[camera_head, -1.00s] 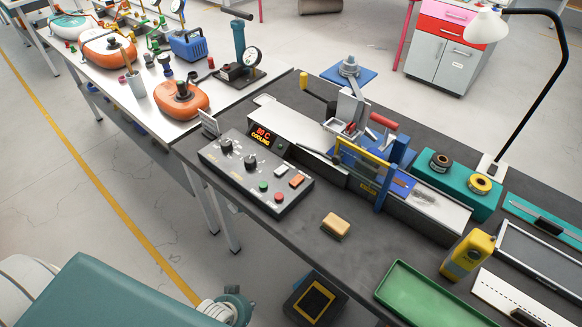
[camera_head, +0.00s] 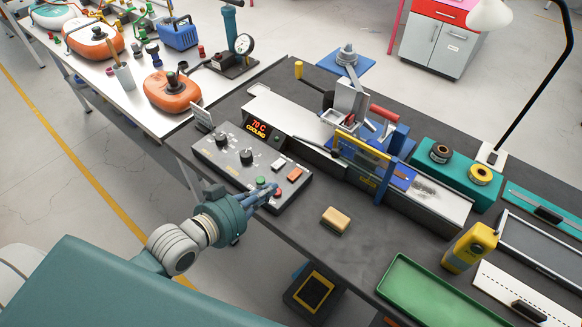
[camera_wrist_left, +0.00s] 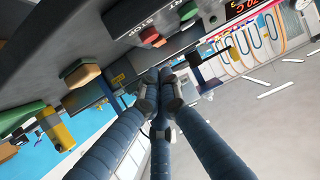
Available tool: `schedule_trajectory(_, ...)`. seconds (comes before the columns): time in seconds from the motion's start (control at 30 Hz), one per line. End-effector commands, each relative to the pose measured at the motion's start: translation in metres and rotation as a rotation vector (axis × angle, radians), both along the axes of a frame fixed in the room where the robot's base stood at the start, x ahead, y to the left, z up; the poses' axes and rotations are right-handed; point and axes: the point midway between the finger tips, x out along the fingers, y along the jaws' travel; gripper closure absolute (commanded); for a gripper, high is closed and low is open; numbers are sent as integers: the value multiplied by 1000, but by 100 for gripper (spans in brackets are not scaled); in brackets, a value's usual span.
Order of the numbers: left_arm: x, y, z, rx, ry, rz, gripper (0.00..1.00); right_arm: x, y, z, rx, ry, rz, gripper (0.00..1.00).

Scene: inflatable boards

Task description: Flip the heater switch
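The grey control box (camera_head: 222,160) stands at the left part of the dark bench and carries dark knobs, a green button (camera_head: 261,181), a red button (camera_head: 277,192), a pale switch (camera_head: 279,162) and an orange rocker switch (camera_head: 295,174). I cannot read which one is labelled as the heater. Its display (camera_head: 258,128) reads 70 C COOLING. My left gripper (camera_head: 267,195) is at the box's front edge by the green and red buttons. In the left wrist view its blue fingers (camera_wrist_left: 163,90) meet at the tips with nothing visible between them. My right gripper is out of view.
A sealing press (camera_head: 365,160) stands right of the box. A white table (camera_head: 130,90) with orange inflatables stands behind left.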

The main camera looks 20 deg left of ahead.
Motion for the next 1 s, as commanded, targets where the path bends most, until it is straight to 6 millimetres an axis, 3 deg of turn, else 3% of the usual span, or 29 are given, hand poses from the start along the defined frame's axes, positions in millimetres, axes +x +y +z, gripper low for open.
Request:
schedule_trajectory(0.2, 14, 7, 29, -44, -115, -9, 100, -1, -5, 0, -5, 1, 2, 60)
schedule_trajectory(0.67, 19, 7, 33, -49, -129, -9, 100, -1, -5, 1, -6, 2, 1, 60)
schedule_trajectory(0.87, 44, -2, 28, -50, -130, -8, 100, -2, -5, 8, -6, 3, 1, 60)
schedule_trajectory(1.0, 73, -12, 22, -50, -131, -8, 100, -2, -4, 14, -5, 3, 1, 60)
